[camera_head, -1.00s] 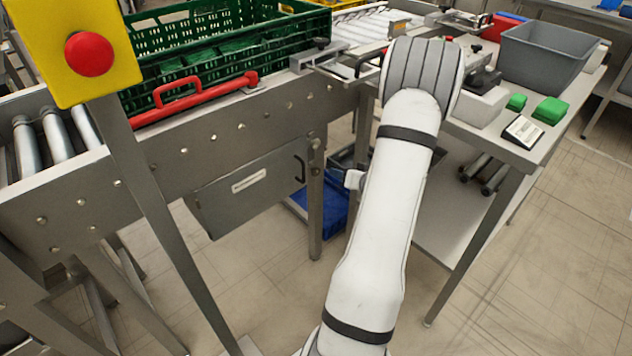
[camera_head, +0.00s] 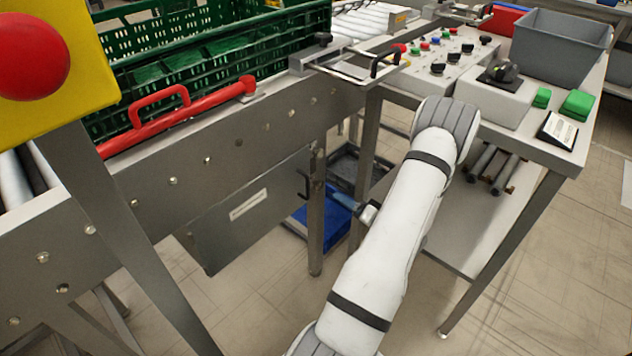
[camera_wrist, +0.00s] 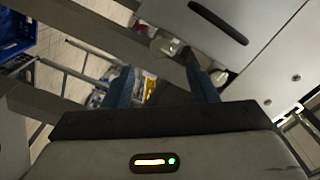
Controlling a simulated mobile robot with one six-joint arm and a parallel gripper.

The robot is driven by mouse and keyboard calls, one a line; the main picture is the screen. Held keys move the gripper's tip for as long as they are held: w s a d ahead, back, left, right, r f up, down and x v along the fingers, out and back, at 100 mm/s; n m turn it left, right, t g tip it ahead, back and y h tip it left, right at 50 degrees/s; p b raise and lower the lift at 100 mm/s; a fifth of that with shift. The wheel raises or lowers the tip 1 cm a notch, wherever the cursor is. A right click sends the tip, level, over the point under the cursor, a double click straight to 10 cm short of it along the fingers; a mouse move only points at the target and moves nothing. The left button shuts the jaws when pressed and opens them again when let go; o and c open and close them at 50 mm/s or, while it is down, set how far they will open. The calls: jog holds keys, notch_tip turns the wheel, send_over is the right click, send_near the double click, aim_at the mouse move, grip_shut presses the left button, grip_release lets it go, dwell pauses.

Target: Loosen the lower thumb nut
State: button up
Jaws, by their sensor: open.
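My gripper (camera_wrist: 163,72) shows in the wrist view as two blue fingers, apart, with nothing held between them. A pale, rounded knob-like part (camera_wrist: 166,43) sits just beyond and between the fingertips, and another pale part (camera_wrist: 220,77) lies beside the right finger. I cannot tell whether either is the lower thumb nut. In the head view a blue finger of my gripper (camera_head: 345,200) shows just right of the conveyor's front leg (camera_head: 316,225), below the frame; my arm hides the rest. Small dark fittings (camera_head: 316,160) sit high on that leg, too small to identify.
A grey panel (camera_head: 235,235) with a black handle hangs under the conveyor. A blue crate (camera_head: 318,232) stands behind the leg. A workbench (camera_head: 545,152) is at the right. An emergency-stop post is at the left. The floor in front is clear.

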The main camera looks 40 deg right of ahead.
aim_at(321, 186)
jog(key=w, duration=0.5)
jog(key=w+b, duration=0.1)
jog(key=w, duration=0.2)
jog(key=shift+w+a, duration=0.1)
jog(key=shift+a, duration=0.3)
jog(key=c, duration=0.9)
jog(key=shift+d, duration=0.15)
jog(key=shift+c, duration=0.4)
